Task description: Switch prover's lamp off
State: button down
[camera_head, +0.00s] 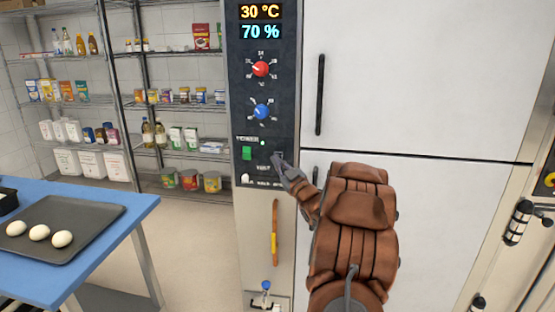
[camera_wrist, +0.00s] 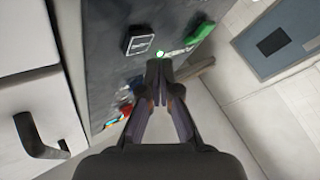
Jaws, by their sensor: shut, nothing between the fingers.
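The prover's dark control panel (camera_head: 262,90) stands mid-picture, left of white doors. Its display reads 30 °C and 70 %. A green rocker switch (camera_head: 247,153) sits under the word POWER, with a small lit green light (camera_head: 262,143) beside it. In the wrist view, the green switch (camera_wrist: 198,35) is right of my fingertips, the lit green light (camera_wrist: 160,53) just beyond them, and a dark switch (camera_wrist: 138,45) up and left. My gripper (camera_head: 279,162) is shut and empty at the panel's lower right; contact cannot be told. It hides part of the panel, and the dark switch is not clear in the head view.
A red knob (camera_head: 260,69) and a blue knob (camera_head: 262,111) are higher on the panel. A long black door handle (camera_head: 320,95) stands to the right. A blue table (camera_head: 100,210) with a tray (camera_head: 98,235) is at left, with shelves behind. A yellow-orange handle (camera_head: 275,232) hangs below.

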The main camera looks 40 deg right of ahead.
jog(key=s+a+b, duration=0.1)
jog(key=a, duration=0.1)
jog(key=s+a+b, duration=0.1)
jog(key=a, duration=0.1)
jog(key=shift+s, duration=0.4)
dwell(0.4)
jog(key=w+a+f+m+g+p, duration=0.1)
jog(key=w+a+f+g, duration=0.15)
jog(key=a+g, duration=0.3)
jog(key=s+a+f+m+g+p, duration=0.1)
jog(key=s+a+f+g, duration=0.15)
jog(key=a, duration=0.35)
jog(key=s+a+f+m+g+p, duration=0.1)
jog(key=s+a+f+g, duration=0.15)
jog(key=a, duration=0.35)
jog(key=s+a+g+y+p, duration=0.1)
jog(key=s+a+g, duration=0.3)
jog(key=s+a, duration=0.4)
jog(key=s+a+g+y+p, duration=0.1)
jog(key=s+a+g, duration=0.3)
jog(key=s+a, duration=0.4)
jog(key=s+a+g+y, duration=0.2)
jog(key=s+a, duration=0.6)
jog(key=s, duration=1)
jog(key=shift+a+f+g+p, duration=0.2)
jog(key=shift+g+p, duration=0.2)
jog(key=shift+g, duration=0.75)
